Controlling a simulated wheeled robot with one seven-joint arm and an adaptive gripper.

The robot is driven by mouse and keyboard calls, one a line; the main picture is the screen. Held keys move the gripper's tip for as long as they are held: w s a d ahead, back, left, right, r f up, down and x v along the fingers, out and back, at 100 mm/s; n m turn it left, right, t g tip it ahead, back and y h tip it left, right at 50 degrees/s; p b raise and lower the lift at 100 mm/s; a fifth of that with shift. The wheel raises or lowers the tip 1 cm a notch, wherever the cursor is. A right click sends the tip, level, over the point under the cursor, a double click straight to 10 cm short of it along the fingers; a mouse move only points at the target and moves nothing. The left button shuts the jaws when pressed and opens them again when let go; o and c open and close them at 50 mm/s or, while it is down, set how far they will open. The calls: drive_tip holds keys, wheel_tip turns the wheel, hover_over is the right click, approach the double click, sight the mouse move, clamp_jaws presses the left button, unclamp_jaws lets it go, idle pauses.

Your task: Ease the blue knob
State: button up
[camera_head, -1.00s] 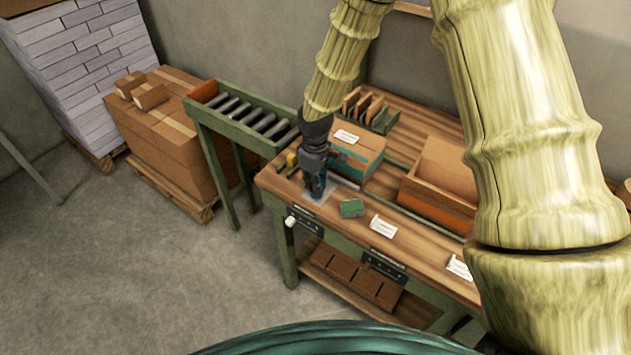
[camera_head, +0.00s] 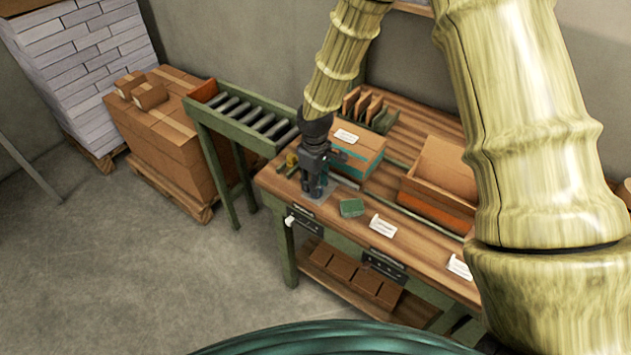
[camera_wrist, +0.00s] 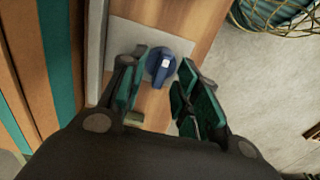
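My gripper (camera_wrist: 163,90) is open, with teal-padded fingers to the left and right of the knob. The fingers look apart from it, with the knob just beyond or between their tips; the exact depth is unclear. In the head view my gripper (camera_head: 315,192) points down over the pale plate (camera_head: 318,196) near the bench's front left corner, and the knob is hidden there.
A green block (camera_head: 352,207) and white cards (camera_head: 383,226) lie right of my gripper. A teal-banded carton (camera_head: 358,152) stands close behind it, and an open box (camera_head: 440,180) is farther right. A roller conveyor (camera_head: 245,115) adjoins the bench's left. Floor in front is clear.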

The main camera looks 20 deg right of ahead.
wheel_tip(320, 180, up, 12)
idle(0.6)
drive_tip(key=shift+d+f, duration=0.1)
